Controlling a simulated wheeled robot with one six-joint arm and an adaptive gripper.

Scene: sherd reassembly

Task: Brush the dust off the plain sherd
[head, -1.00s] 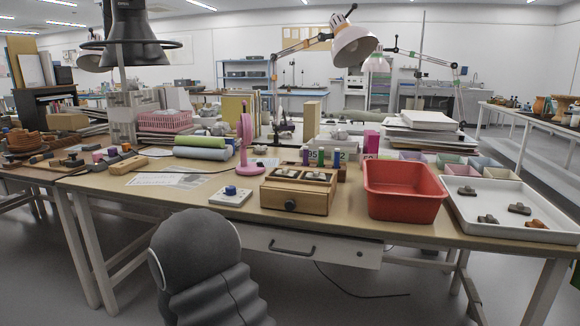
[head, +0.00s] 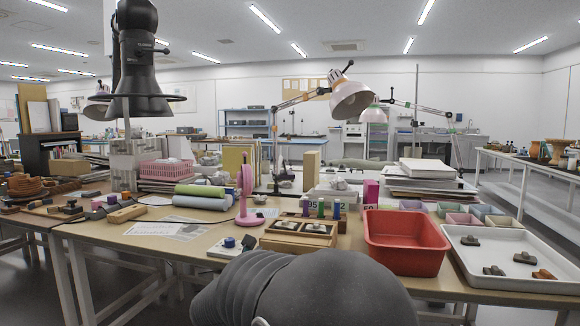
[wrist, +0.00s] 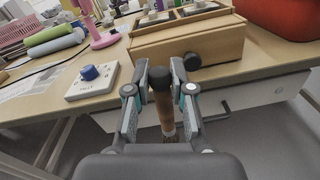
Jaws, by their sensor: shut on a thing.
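My gripper (wrist: 158,95) shows in the wrist view, in front of the bench edge. It is shut on a brown wooden handle with a rounded black end, which looks like a brush (wrist: 167,118); its lower part is partly hidden. In the head view my arm hides the gripper. Several sherds lie in the white tray (head: 465,275) at the right, among them a dark one (head: 470,240) and an orange-brown one (head: 543,274). I cannot tell which sherd is the plain one, nor see dust on any.
A wooden box (wrist: 188,45) with a black knob stands near the bench edge. A white device with a blue knob (wrist: 90,73) is left of it. A red bin (head: 405,260) stands between box and tray. A pink stand (head: 246,200) is behind.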

